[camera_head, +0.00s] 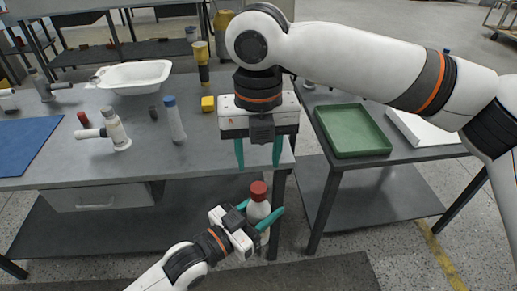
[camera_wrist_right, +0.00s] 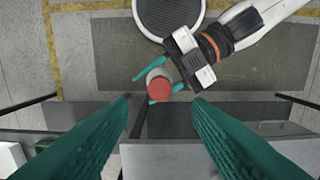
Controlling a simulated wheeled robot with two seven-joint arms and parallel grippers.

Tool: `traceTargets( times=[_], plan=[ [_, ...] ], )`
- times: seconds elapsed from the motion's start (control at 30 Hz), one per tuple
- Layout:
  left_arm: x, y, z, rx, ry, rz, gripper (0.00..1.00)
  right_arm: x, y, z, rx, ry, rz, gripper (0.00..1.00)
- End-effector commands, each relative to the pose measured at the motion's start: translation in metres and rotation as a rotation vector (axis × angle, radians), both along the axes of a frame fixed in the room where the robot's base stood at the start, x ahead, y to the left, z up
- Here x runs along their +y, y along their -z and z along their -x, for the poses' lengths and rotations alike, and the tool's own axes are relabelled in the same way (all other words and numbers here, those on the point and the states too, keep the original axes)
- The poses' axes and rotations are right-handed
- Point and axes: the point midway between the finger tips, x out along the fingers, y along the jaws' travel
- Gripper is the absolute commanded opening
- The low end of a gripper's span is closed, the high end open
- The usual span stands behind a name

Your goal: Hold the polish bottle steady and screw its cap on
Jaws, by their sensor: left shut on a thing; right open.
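The polish bottle (camera_head: 263,213) is white and stands upright in front of the bench edge, held in the air. Its red cap (camera_head: 258,190) sits on its top; how tightly cannot be told. My left gripper (camera_head: 261,217) is shut around the bottle's body from the lower left. My right gripper (camera_head: 258,162) points down above the cap, open and empty, apart from it. In the right wrist view the cap (camera_wrist_right: 160,89) shows from above between the open fingers, with a sliver of the white bottle (camera_wrist_right: 157,73) beside it. My left gripper (camera_wrist_right: 168,74) also shows there.
The grey bench (camera_head: 190,155) carries a white basin (camera_head: 134,77), a blue-capped bottle (camera_head: 175,122), a white spray-type bottle (camera_head: 116,130), a yellow block (camera_head: 208,104) and a blue mat (camera_head: 25,145). A green tray (camera_head: 352,131) lies on the right table. The space around the held bottle is free.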

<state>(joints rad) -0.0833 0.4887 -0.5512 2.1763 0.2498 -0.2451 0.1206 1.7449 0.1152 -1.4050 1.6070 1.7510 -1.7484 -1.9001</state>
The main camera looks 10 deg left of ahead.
Motion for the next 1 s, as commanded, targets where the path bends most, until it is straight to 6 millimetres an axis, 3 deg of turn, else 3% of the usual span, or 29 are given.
traceTargets(
  times=[0.3,0.5,0.87,1.0],
  plan=[
    [0.0,-0.001,0.0,-0.002,0.0,0.001,0.0,-0.001,0.048,0.0,0.003,0.001,0.002,0.45],
    [0.0,-0.001,0.0,-0.002,0.0,0.001,0.0,-0.001,0.069,0.0,0.0,0.002,0.001,0.45],
    [0.0,-0.001,0.0,-0.002,0.0,0.001,0.0,-0.001,0.075,0.0,0.0,0.002,0.0,0.45],
    [0.0,-0.001,0.0,-0.002,0.0,0.001,0.0,-0.001,0.075,0.0,0.0,0.002,0.0,0.27]
  ],
)
